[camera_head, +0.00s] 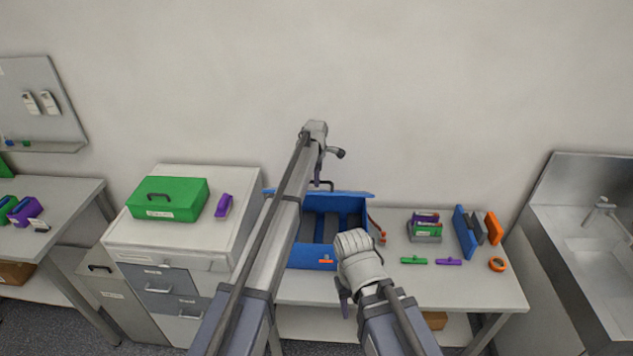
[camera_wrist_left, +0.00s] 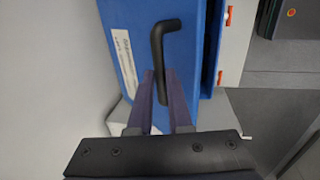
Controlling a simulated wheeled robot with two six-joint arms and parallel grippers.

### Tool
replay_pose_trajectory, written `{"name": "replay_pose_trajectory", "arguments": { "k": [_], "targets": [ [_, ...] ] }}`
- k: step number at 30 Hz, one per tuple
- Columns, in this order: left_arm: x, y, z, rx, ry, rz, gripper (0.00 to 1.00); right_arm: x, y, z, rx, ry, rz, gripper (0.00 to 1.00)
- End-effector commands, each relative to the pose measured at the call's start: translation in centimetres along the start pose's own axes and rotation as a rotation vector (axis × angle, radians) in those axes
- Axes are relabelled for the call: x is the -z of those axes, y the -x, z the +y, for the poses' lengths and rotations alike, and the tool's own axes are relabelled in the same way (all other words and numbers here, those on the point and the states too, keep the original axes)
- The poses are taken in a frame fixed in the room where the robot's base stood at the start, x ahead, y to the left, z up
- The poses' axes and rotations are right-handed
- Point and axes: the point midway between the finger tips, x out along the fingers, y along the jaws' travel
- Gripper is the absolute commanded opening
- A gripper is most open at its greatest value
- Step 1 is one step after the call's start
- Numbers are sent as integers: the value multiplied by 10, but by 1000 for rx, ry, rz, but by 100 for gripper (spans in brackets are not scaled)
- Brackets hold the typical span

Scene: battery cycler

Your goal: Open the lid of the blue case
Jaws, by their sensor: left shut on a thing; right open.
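The blue case (camera_head: 309,256) stands on the bench with its inside and dark compartments showing. Its lid (camera_head: 355,194) is raised at the back and shows nearly edge-on. In the left wrist view the lid (camera_wrist_left: 190,50) fills the middle, with a white label and a black handle (camera_wrist_left: 157,45). My left gripper (camera_head: 318,179) is above the back of the case. In the wrist view its fingers (camera_wrist_left: 162,85) are shut on the handle. My right gripper (camera_head: 344,298) is open and empty, in front of the case's right part. My arms hide the case's left side and front right corner.
Right of the case are a grey holder with batteries (camera_head: 425,235), green (camera_head: 413,261) and purple (camera_head: 449,262) pieces, upright blue plates (camera_head: 463,232) and an orange ring (camera_head: 497,264). A green case (camera_head: 170,198) sits on the left cabinet. A wall stands behind.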

Motion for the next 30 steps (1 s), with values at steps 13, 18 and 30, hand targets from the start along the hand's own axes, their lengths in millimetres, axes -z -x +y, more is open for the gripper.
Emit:
{"name": "replay_pose_trajectory", "arguments": {
  "k": [13,18,30],
  "targets": [
    [0,-2,4,-10,1,0,42,0,-1,0,0,0,0,50],
    [0,-1,2,-8,0,0,47,0,-1,0,0,0,0,50],
    [0,-21,-26,-7,0,-1,47,2,-26,-2,0,0,0,50]
  ]
}}
